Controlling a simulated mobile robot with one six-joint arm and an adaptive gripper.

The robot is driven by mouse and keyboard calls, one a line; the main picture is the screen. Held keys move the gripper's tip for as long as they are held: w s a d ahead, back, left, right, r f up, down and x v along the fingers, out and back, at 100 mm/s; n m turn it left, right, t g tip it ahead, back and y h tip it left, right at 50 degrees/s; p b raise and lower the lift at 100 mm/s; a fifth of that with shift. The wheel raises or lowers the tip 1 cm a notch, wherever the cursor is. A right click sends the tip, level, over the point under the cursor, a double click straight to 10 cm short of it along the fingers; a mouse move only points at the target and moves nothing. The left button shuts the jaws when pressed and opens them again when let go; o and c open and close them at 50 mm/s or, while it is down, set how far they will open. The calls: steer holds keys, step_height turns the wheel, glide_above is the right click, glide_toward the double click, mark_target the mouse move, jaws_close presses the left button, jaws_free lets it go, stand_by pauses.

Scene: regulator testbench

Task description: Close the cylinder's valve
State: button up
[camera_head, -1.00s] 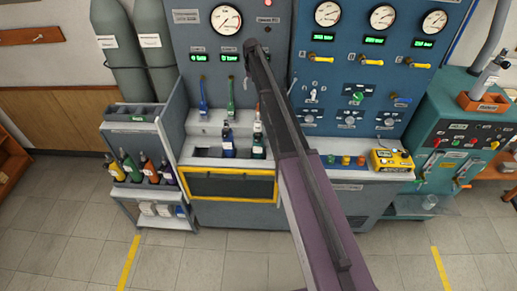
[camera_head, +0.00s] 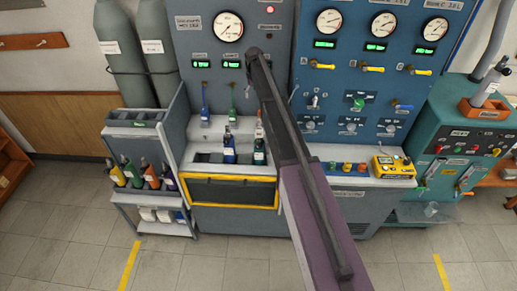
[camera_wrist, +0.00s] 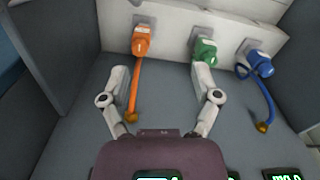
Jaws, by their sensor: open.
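My gripper (camera_wrist: 160,76) is open in the wrist view, its two grey fingers spread wide with nothing between the tips. An orange fitting (camera_wrist: 140,40) with an orange hose ending in a brass tip runs close beside the left finger. A green fitting (camera_wrist: 204,50) is right at the right fingertip; I cannot tell if they touch. A blue fitting (camera_wrist: 259,63) with a curved blue hose is farther right. In the head view the blue hose (camera_head: 205,101) and green hose (camera_head: 233,98) show; my arm hides the orange one. Which cylinder is meant is unclear; a blue bottle (camera_head: 229,148) and a dark one (camera_head: 259,152) stand in the bench.
Two tall grey cylinders (camera_head: 122,60) stand at the left. A cart (camera_head: 150,214) below holds several coloured bottles. The blue panel (camera_head: 300,75) has gauges and yellow levers. A yellow device (camera_head: 394,167) sits on the bench. A teal machine (camera_head: 459,140) is at the right. The floor in front is clear.

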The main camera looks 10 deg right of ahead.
steer(key=s+f+b, duration=0.3)
steer(key=s, duration=1.2)
steer(key=s+f+b, duration=0.4)
steer(key=s, duration=1.1)
steer(key=s+f+b, duration=0.3)
steer(key=s, duration=1.2)
steer(key=shift+d+f, duration=0.35)
steer(key=c, duration=0.3)
steer(key=shift+a, duration=0.1)
